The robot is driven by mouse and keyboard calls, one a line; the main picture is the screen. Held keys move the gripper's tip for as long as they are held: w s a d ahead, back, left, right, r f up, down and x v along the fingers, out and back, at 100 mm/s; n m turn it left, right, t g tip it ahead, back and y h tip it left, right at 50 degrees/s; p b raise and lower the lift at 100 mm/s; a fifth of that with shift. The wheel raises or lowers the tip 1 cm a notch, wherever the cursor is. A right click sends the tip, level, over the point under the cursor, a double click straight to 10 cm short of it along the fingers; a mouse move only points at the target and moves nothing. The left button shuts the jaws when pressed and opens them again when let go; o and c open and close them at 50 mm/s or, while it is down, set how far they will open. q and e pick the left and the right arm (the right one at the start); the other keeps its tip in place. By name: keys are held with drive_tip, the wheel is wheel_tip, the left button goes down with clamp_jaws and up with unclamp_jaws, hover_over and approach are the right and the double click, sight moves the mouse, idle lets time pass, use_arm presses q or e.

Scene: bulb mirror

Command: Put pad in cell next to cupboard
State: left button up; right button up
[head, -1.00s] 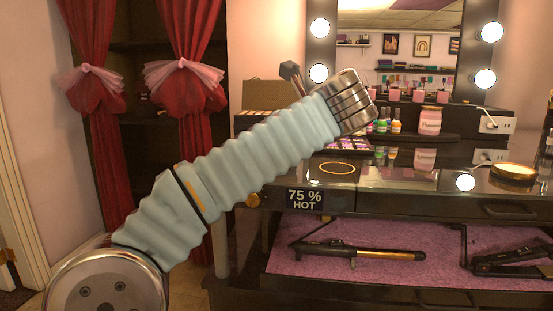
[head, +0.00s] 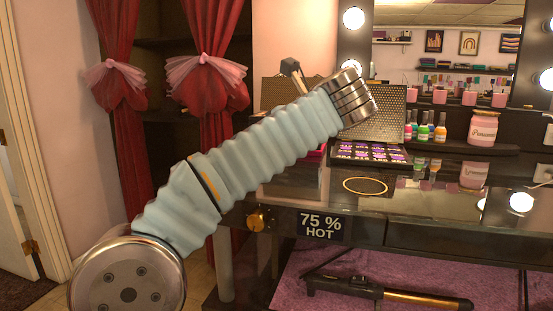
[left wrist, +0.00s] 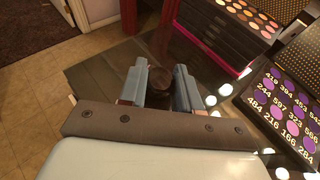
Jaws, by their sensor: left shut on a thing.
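My left gripper (left wrist: 158,84) shows in the left wrist view with its two grey fingers closed on a dark brown, round-topped thing (left wrist: 159,66). I cannot tell whether this is the pad. In the head view my left arm hides most of the gripper; a dark block on a stem (head: 290,67) shows just above the arm. A palette of purple numbered cells (head: 370,152) lies on the counter; it also shows in the left wrist view (left wrist: 290,118), right of the gripper and apart from it. No cupboard can be clearly identified. My right gripper is out of view.
A curling iron (head: 385,291) lies on the purple shelf below. Red curtains (head: 205,75) hang at left before dark shelves.

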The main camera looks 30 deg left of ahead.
use_arm(q)
drive_tip(key=shift+w+a+f, duration=0.25)
drive_tip(key=shift+w+f, duration=0.05)
drive_tip(key=shift+f, duration=0.15)
drive_tip(key=shift+w+a+f, duration=0.2)
drive_tip(key=shift+w+f, duration=0.05)
drive_tip(key=shift+f, duration=0.2)
drive_tip(key=f, duration=0.2)
drive_tip(key=f+b, duration=0.1)
drive_tip(key=shift+w+a+f, duration=0.15)
drive_tip(key=shift+w+a, duration=0.15)
drive_tip(key=shift+w, duration=0.05)
drive_tip(key=shift+f, duration=0.35)
drive_tip(key=shift+f+b, duration=0.3)
drive_tip(key=o, duration=1.1)
drive_tip(key=shift+r, duration=0.1)
